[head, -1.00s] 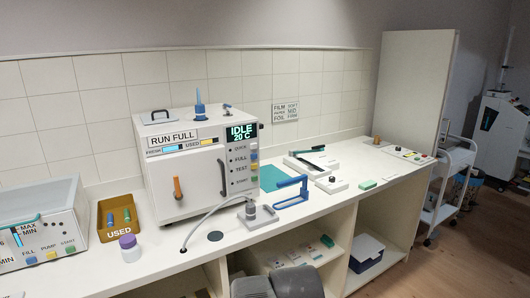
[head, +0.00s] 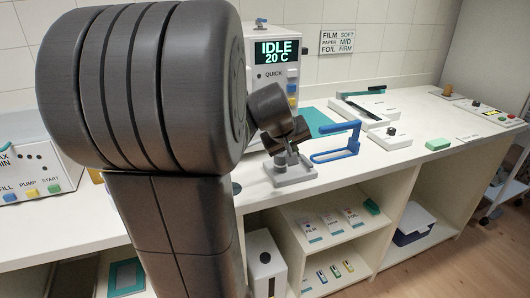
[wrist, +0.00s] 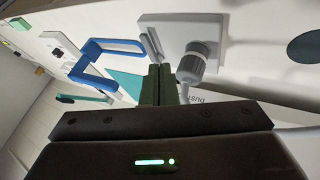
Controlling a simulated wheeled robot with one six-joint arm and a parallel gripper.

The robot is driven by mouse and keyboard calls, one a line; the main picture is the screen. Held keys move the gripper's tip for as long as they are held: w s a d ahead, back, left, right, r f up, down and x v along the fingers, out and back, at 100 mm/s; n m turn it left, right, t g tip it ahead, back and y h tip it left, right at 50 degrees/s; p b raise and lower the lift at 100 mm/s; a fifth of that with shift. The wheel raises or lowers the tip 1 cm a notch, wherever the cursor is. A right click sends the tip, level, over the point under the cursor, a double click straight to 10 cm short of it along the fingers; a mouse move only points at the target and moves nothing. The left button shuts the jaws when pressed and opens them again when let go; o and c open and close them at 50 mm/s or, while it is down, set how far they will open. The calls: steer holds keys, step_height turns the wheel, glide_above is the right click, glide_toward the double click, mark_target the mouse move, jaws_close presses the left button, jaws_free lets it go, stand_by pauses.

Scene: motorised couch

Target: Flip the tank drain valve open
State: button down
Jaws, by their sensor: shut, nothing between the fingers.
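The white machine (head: 268,80) with the "IDLE 20 C" display stands on the counter, mostly covered by my arm in the head view. An orange lever on its front, perhaps the drain valve, shows only in the earlier head frame. That part is now hidden behind my arm. In the wrist view my gripper (wrist: 158,85) is shut and empty, its fingers close beside a grey ribbed nozzle (wrist: 190,66) on a grey base plate (wrist: 212,25). I cannot tell whether they touch. The same grey stand (head: 290,175) is in the head view, below my dark wrist.
A blue-handled frame (head: 335,142) stands just right of the grey stand; it is at upper left in the wrist view (wrist: 94,68). A green block (head: 438,144) and a black-knobbed white box (head: 390,137) lie further right. Shelves below hold packets (head: 330,223).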

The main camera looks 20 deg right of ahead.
mark_target(305, 161)
steer(key=shift+w+d+r, duration=0.1)
steer(key=shift+w, duration=0.15)
steer(key=shift+d, duration=0.1)
steer(key=x, duration=1)
steer(key=shift+d+b, duration=0.1)
steer(key=shift+b, duration=0.2)
